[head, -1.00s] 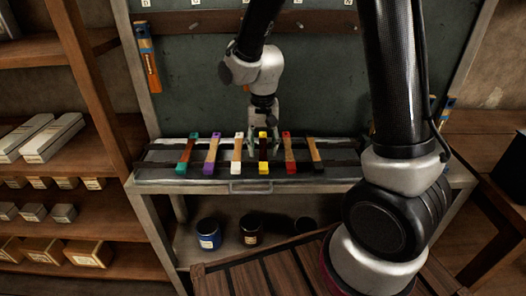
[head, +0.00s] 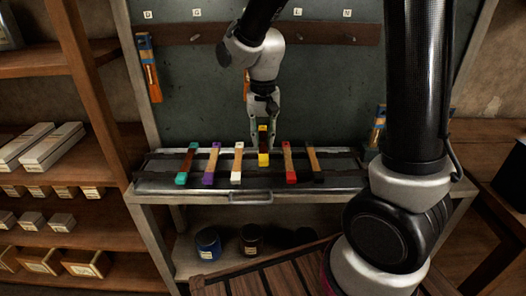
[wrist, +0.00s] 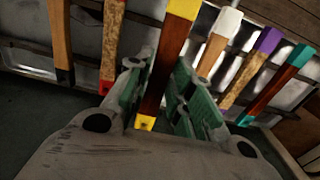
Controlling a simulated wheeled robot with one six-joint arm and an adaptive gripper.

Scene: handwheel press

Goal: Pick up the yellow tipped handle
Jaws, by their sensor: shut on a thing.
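The yellow tipped handle (head: 263,144) has a dark reddish-brown wooden body with yellow at both ends. My gripper (head: 263,143) is shut on it, with one finger on each side. The handle is held above the row of other handles, between the white tipped handle (head: 238,161) and the red tipped handle (head: 288,161). In the wrist view the handle (wrist: 165,65) runs between the green finger pads of my gripper (wrist: 158,88), its upper end cut off by the frame's top.
Green (head: 187,162), purple (head: 211,164) and black tipped (head: 315,164) handles also lie across the bench rack (head: 340,163). A pegboard rail with letters (head: 330,34) is on the back panel. Jars (head: 208,242) stand on the lower shelf. Shelves with boxes (head: 85,262) are left.

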